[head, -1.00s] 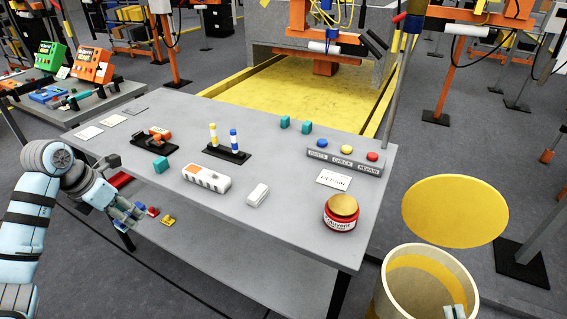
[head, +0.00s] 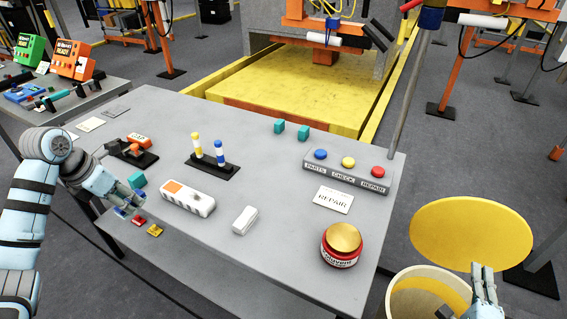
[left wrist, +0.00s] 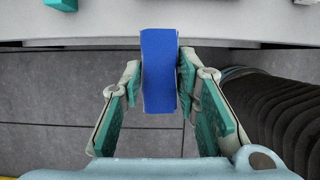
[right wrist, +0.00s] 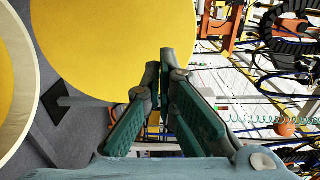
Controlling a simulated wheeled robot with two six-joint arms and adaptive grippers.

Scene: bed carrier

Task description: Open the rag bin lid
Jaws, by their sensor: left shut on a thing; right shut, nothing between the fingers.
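The cream rag bin (head: 393,297) stands right of the table, at the bottom edge of the head view. Its round yellow lid (head: 465,228) stands raised behind the opening, and part of the inside shows. My right gripper (head: 482,268) is shut and empty, in front of the lid's lower right. In the right wrist view its fingertips (right wrist: 166,58) overlap the edge of the lid (right wrist: 105,40); I cannot tell if they touch it. The bin's rim (right wrist: 30,85) is at left there. My left gripper (head: 128,208) is shut on a blue block (left wrist: 159,70) by the table's front edge.
The grey table (head: 290,235) holds a red jar with a gold lid (head: 341,245), a button box (head: 346,172), a white-and-orange box (head: 188,197) and several small parts. Red (head: 138,221) and yellow (head: 155,230) pieces lie near the front edge.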

